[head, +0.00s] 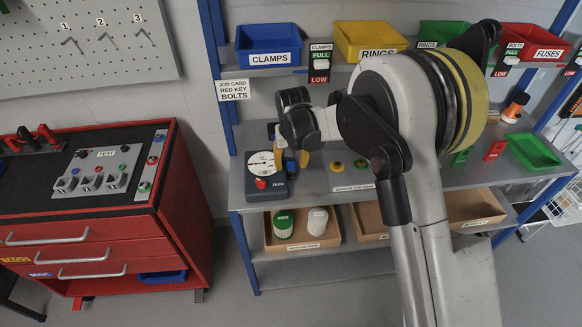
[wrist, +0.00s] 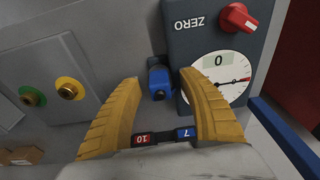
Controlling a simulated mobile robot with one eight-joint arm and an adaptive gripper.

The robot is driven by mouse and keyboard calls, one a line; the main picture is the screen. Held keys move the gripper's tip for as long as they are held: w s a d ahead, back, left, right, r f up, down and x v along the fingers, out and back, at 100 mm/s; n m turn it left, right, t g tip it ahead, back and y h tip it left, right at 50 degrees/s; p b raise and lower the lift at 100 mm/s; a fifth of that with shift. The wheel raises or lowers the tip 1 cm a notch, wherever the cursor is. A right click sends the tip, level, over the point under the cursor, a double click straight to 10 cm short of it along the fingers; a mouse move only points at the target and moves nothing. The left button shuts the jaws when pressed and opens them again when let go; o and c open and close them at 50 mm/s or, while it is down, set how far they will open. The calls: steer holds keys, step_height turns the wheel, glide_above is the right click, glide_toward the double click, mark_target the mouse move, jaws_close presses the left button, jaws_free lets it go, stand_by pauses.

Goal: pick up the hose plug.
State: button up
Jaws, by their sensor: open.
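A small blue piece with a dark body, which looks like the hose plug (wrist: 160,80), is on the grey bench beside the dark gauge box (wrist: 210,50). In the wrist view it shows between the tips of my gripper (wrist: 160,84), apart from both yellow fingers. My gripper is open and empty, with a finger on each side of it. In the head view my gripper (head: 291,159) is over the left part of the bench, close to the gauge box (head: 264,183). A bit of blue (head: 272,130) shows behind it; I cannot tell if it is the same piece.
A grey panel (wrist: 40,95) with yellow-ringed and green-ringed brass fittings is left of the fingers in the wrist view. Red and blue number tags (wrist: 165,137) show near the palm. Colored bins (head: 268,45) line the upper shelf. A red cabinet (head: 110,230) stands left.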

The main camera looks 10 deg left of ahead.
jaws_close()
steer(key=shift+r, duration=0.1)
step_height(320, 180, up, 4)
steer(key=shift+r+p, duration=0.25)
steer(key=shift+p, duration=0.9)
steer(key=s+d+r+p, duration=0.1)
steer(key=d+r+p, duration=0.2)
steer(key=d+r, duration=0.3)
steer(key=d, duration=0.5)
steer(key=shift+s+d+r, duration=0.2)
steer(key=shift+s+d, duration=0.1)
steer(key=shift+s, duration=0.05)
steer(key=shift+r, duration=0.1)
step_height(320, 180, up, 5)
steer(key=p, duration=0.3)
steer(key=shift+r+p, duration=0.15)
steer(key=shift+p, duration=0.15)
